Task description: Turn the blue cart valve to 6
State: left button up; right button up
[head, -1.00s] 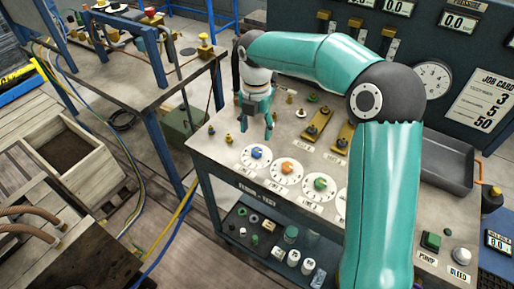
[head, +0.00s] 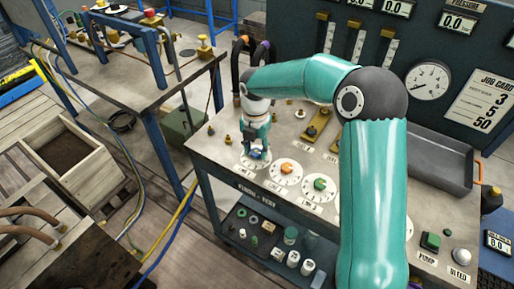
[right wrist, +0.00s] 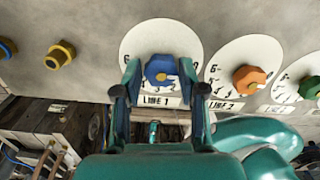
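The blue valve knob (right wrist: 161,71) sits on a white round dial (right wrist: 158,42) labelled LINE 1, on the sloped grey panel top. A 6 shows at the dial's left edge in the right wrist view. In the head view the blue knob (head: 256,155) is partly covered by my right gripper (head: 257,148), which is over it. In the right wrist view my right gripper (right wrist: 164,88) has one finger on each side of the knob, with small gaps showing, so it looks open around it. The knob's pointer is not clear. My left gripper is out of view.
To the right are an orange knob (head: 286,168) and a green knob (head: 320,184) on similar dials. Brass fittings (head: 228,140) stand left of the blue dial. A grey tray (head: 440,160) and a green PUMP button (head: 431,241) lie further right.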

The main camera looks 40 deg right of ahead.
jog(key=c, duration=0.5)
jog(key=shift+d, duration=0.1)
grip_shut()
